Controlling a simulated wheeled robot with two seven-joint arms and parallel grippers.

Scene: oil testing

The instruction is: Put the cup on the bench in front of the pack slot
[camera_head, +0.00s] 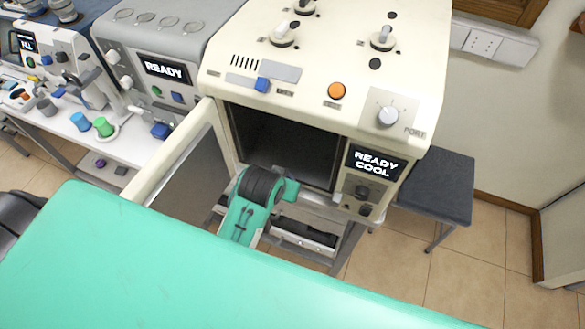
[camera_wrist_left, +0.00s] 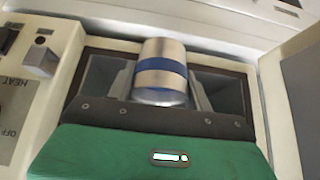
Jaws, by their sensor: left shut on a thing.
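A silver metal cup (camera_wrist_left: 161,66) with a blue band is in the left wrist view. My left gripper (camera_wrist_left: 160,88) is shut on it, with a grey finger at either side. In the head view my left wrist is in front of the open chamber (camera_head: 285,140) of the cream machine. The cup and fingertips cannot be made out there. The white bench (camera_head: 85,136) stands at the far left. I cannot tell which part is the pack slot. My right gripper is not in view.
The chamber's door (camera_head: 185,172) stands open to the left of my left wrist. The bench carries a blue cup (camera_head: 80,121), a green cup (camera_head: 103,126) and small fittings. A grey machine (camera_head: 165,62) reads READY. A dark stool (camera_head: 438,185) stands at the right.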

